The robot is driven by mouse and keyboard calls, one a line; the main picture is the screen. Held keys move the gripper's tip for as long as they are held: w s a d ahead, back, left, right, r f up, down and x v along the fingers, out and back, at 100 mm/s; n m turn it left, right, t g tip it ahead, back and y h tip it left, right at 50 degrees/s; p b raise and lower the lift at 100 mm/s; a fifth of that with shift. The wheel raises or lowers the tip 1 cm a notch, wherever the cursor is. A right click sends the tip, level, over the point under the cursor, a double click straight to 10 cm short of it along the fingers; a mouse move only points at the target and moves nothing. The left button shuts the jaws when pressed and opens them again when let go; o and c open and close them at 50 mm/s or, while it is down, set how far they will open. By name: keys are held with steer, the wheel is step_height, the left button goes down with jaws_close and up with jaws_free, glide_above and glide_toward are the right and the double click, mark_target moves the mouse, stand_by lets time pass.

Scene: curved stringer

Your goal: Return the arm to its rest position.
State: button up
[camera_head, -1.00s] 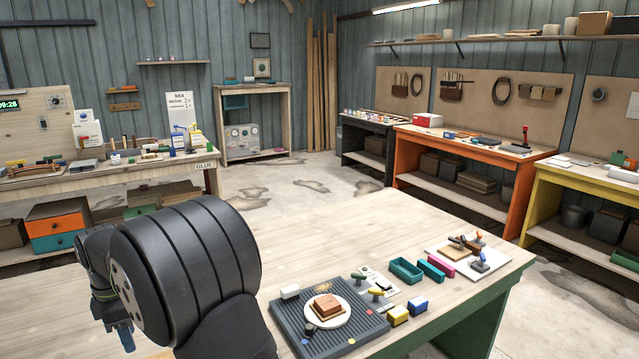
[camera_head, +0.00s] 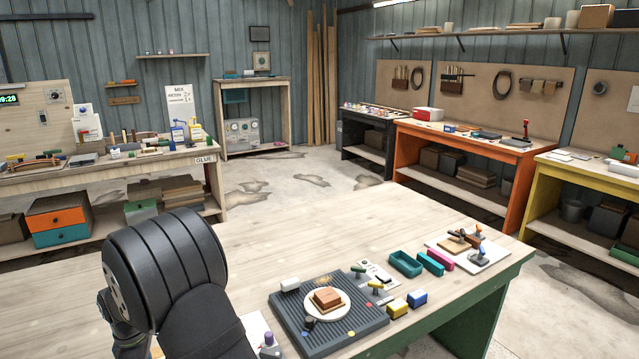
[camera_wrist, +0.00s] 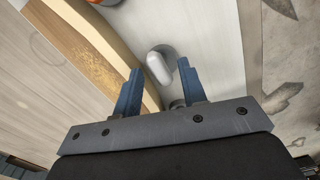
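My gripper (camera_wrist: 157,68) shows in the wrist view with its two blue fingers apart and nothing held between them. A pale rounded piece (camera_wrist: 160,66) appears between the fingers but looks farther off, on a white surface. In the head view my black arm fills the lower left, above the wooden bench (camera_head: 350,215). The gripper's fingers are hidden or out of frame there. No mark for a rest position is visible.
On the bench stand a dark ribbed mat (camera_head: 285,315) with a white plate (camera_head: 345,304), a small purple-capped bottle (camera_head: 270,345), a teal tray (camera_head: 405,264) and a white board (camera_head: 440,245) with tools. The bench's middle and far left are clear.

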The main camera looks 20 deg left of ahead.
steer(key=m, duration=0.4)
steer(key=shift+m, duration=2)
steer(key=shift+o, duration=0.2)
steer(key=o, duration=0.5)
step_height(320, 180, up, 17)
steer(key=m, duration=1)
step_height(320, 180, down, 17)
